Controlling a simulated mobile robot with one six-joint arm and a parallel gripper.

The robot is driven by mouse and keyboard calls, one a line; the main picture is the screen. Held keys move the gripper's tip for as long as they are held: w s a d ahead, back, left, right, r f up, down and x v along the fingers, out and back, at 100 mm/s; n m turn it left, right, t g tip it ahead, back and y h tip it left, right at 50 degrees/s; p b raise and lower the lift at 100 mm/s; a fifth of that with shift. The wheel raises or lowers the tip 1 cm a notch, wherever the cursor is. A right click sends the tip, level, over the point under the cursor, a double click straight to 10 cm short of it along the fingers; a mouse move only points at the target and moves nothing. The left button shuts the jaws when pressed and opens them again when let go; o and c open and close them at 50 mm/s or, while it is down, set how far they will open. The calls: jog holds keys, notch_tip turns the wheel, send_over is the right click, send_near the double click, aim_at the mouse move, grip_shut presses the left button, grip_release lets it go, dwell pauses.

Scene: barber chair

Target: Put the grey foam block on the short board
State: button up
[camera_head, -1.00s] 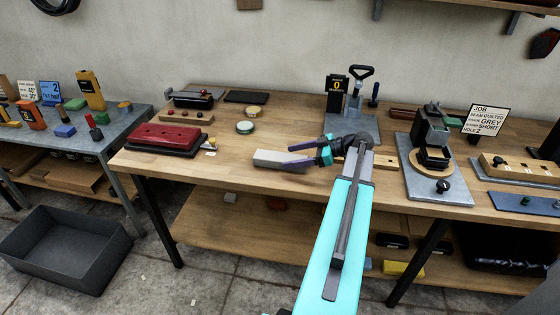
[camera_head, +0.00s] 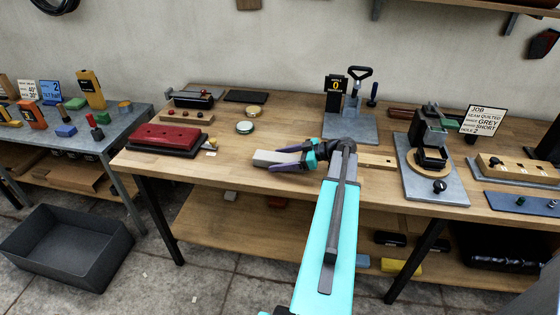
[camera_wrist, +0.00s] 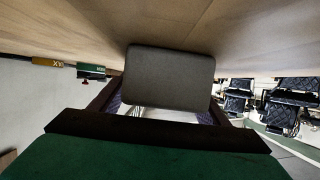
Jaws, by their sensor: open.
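The grey foam block (camera_head: 266,158) lies on the wooden bench left of my gripper (camera_head: 281,159). In the wrist view the block (camera_wrist: 170,78) sits between the two dark fingers. My gripper is open, with its fingers reaching along both sides of the block. I cannot tell whether they touch it. A flat wooden strip (camera_head: 378,161) lies on the bench just right of my wrist, partly hidden by it. I cannot tell for sure whether it is the short board. A job card (camera_head: 484,120) reads GREY and SHORT.
A red padded box (camera_head: 165,138) and round tins (camera_head: 245,127) lie to the left. A press (camera_head: 350,120) stands behind my wrist. A dark machine on a grey plate (camera_head: 430,185) and a holed wooden block (camera_head: 515,167) stand to the right.

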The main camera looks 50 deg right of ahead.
dwell(0.4)
jog(key=c, duration=1.2)
jog(key=shift+r, duration=0.15)
jog(key=shift+r+b, duration=0.65)
jog(key=shift+r, duration=0.5)
jog(key=s+a, duration=0.3)
jog(key=s+a+r+b, duration=0.1)
jog(key=s+a, duration=0.1)
jog(key=s, duration=0.2)
jog(key=s+a+r, duration=0.1)
jog(key=s+a, duration=0.2)
jog(key=shift+s+a+r, duration=0.25)
jog(key=shift+s+a, duration=0.05)
jog(key=shift+s+a+r+p, duration=0.1)
jog(key=shift+s+a+p, duration=0.1)
jog(key=shift+p, duration=0.85)
jog(key=s+p, duration=0.1)
jog(key=p, duration=0.4)
jog(key=shift+a, duration=0.35)
